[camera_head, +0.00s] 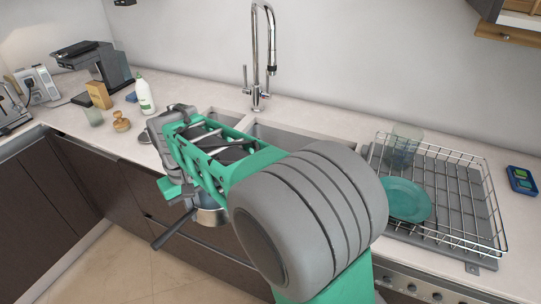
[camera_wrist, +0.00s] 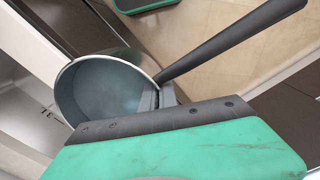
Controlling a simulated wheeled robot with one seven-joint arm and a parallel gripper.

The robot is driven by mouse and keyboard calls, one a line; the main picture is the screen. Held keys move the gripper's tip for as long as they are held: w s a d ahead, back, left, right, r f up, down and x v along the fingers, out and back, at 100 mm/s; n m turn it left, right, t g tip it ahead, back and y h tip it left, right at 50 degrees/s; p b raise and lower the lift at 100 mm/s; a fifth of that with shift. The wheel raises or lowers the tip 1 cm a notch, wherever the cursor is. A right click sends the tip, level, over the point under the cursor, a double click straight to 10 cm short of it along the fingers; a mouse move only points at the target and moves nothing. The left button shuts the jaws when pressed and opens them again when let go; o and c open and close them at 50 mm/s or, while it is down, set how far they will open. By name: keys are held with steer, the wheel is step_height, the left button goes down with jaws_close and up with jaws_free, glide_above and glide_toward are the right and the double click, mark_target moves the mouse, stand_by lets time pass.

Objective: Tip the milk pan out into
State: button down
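The milk pan (camera_head: 211,215) hangs in front of the counter edge by the sink, partly hidden behind my arm, with its dark handle (camera_head: 173,231) pointing down and left. In the wrist view the round pan (camera_wrist: 100,92) shows its blue-grey inside, and the long handle (camera_wrist: 235,40) runs to the upper right. I cannot tell whether the pan holds liquid. My gripper (camera_wrist: 160,97) is at the pan's near side where the handle joins, with its fingers closed there. The sink (camera_head: 290,136) lies behind my arm and is partly covered by it.
A chrome tap (camera_head: 262,60) rises behind the sink. A wire dish rack (camera_head: 460,195) with a teal plate (camera_head: 405,199) and a glass (camera_head: 404,145) stands right. A white bottle (camera_head: 145,96), a wooden item (camera_head: 121,122) and a glass (camera_head: 93,115) stand left.

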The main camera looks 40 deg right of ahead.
mark_target(205, 193)
steer(key=shift+m, duration=0.4)
steer(key=w+d+p, duration=0.1)
steer(key=w+d, duration=0.1)
steer(key=w+d+r+p, duration=0.1)
steer(key=w+d, duration=0.1)
steer(key=w+d+p, duration=0.1)
steer(key=w, duration=0.1)
steer(key=shift+w+d+r, duration=0.25)
steer(key=shift+d, duration=0.15)
steer(key=shift+m, duration=0.4)
steer(key=w+d+p, duration=0.1)
steer(key=d, duration=0.1)
steer(key=w+d+p, duration=0.2)
steer(key=w+d, duration=0.1)
steer(key=shift+d+f, duration=0.3)
steer(key=w+d+f+m+p, duration=0.1)
steer(key=w+d+f+p, duration=0.2)
steer(key=d, duration=0.5)
steer(key=w+d+f+p, duration=0.2)
steer(key=d+f+p, duration=0.15)
steer(key=d, duration=0.45)
steer(key=shift+s+r+t+b, duration=1.5)
steer(key=shift+s+r+t, duration=0.4)
steer(key=shift+t, duration=0.5)
steer(key=shift+d, duration=0.1)
